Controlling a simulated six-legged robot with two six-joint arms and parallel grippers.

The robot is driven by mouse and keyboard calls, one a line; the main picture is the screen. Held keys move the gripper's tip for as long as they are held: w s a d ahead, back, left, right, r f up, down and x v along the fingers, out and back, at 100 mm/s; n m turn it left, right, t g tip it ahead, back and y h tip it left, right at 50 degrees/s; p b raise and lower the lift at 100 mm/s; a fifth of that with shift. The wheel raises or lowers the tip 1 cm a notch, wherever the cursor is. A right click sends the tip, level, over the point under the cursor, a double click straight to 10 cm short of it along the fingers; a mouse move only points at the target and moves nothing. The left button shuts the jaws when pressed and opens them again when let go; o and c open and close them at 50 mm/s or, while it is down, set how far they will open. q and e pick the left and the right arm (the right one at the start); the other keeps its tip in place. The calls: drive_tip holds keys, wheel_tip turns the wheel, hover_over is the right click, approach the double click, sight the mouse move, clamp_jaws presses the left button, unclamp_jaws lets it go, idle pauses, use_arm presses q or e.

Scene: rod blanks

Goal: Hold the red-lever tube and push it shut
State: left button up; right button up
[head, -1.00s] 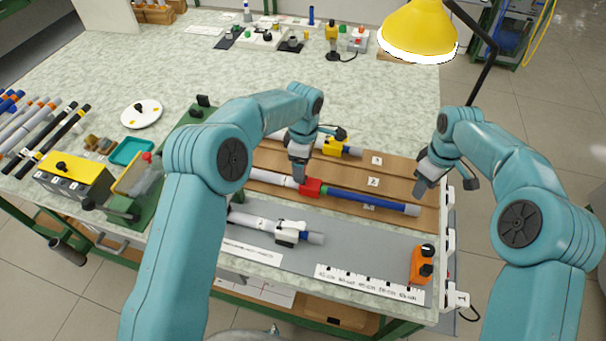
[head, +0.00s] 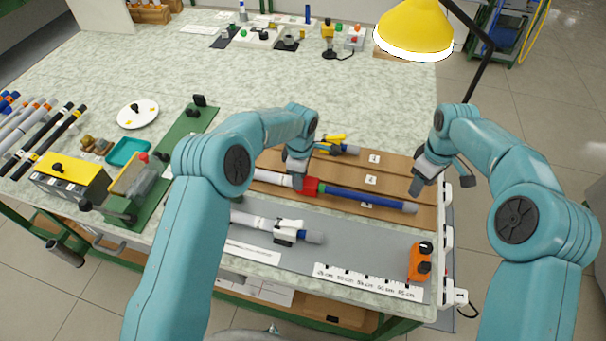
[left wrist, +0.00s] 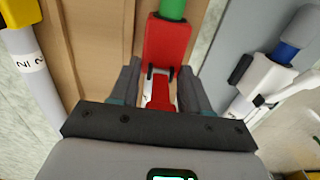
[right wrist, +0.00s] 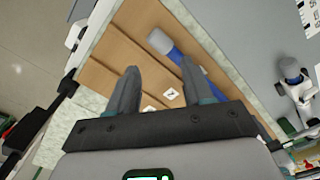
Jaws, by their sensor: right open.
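The red-lever tube lies on a brown wooden board in the head view. It has a white outer tube (head: 270,177), a red clamp (head: 312,187) and a blue inner tube (head: 365,200) with a grey end. My left gripper (head: 296,181) is at the red clamp. In the left wrist view its open fingers (left wrist: 160,88) stand on both sides of the red lever (left wrist: 160,95), and a green section (left wrist: 173,8) shows beyond the clamp. My right gripper (head: 417,188) is open and empty above the board's right end. The blue tube (right wrist: 175,52) shows beyond its fingers (right wrist: 160,72).
A yellow-clamp tube (head: 335,148) lies behind and a white-clamp tube (head: 288,230) in front, on a grey mat. An orange block (head: 420,262) and a ruler strip (head: 368,282) are at the front right. A green fixture (head: 150,185) stands at the left. A yellow lamp (head: 412,30) hangs behind.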

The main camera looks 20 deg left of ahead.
drive_tip(key=n+y, duration=0.5)
drive_tip(key=n, duration=0.2)
approach(412, 205)
drive_tip(key=x, duration=0.9)
drive_tip(key=shift+f, duration=0.15)
drive_tip(key=shift+h, duration=0.3)
clamp_jaws()
